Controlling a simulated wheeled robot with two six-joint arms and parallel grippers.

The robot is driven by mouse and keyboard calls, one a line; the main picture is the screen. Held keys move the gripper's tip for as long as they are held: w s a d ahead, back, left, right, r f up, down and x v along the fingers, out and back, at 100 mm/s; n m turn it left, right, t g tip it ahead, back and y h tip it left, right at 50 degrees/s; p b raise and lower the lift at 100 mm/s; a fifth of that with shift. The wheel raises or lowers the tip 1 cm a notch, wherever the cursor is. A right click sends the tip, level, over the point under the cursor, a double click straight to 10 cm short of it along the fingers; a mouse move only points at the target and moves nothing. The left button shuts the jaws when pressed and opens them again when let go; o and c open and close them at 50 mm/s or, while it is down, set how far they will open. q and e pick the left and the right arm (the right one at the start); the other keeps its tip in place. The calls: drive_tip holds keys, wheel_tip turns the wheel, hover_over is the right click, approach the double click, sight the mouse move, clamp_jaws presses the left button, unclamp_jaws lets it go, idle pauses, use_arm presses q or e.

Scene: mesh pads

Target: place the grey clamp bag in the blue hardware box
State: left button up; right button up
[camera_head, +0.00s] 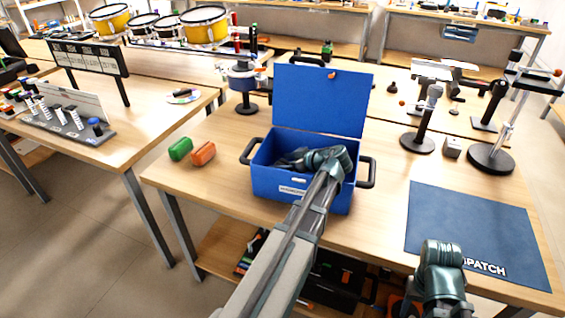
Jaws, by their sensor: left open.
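The blue hardware box (275,186) stands on the wooden table with its lid (318,98) raised upright at the back. My left arm reaches over the front wall of the box. My left gripper (292,160) is low inside the box, open, and partly hidden by the wall and my wrist. Grey shapes lie around the jaws inside the box. I cannot tell which of them is the grey clamp bag and which is gripper. Part of my right arm shows at the lower right by the mat, but its jaws are not visible.
A green pouch (180,149) and an orange pouch (203,153) lie left of the box. A dark blue mat (470,225) lies at the right. Black-based stands (417,143) and a small grey block (452,147) are behind it. The front left tabletop is clear.

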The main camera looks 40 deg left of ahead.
use_arm(q)
drive_tip(key=p+v, duration=0.1)
drive_tip(key=v, duration=0.1)
drive_tip(key=p+v, duration=0.1)
drive_tip(key=v, duration=0.1)
drive_tip(key=r+p+v, duration=0.1)
drive_tip(key=p+v, duration=0.1)
drive_tip(key=v, duration=0.1)
drive_tip(key=shift+a, duration=0.2)
drive_tip(key=shift+d+r, duration=0.1)
drive_tip(key=shift+d, duration=0.4)
drive_tip(key=shift+r, duration=0.15)
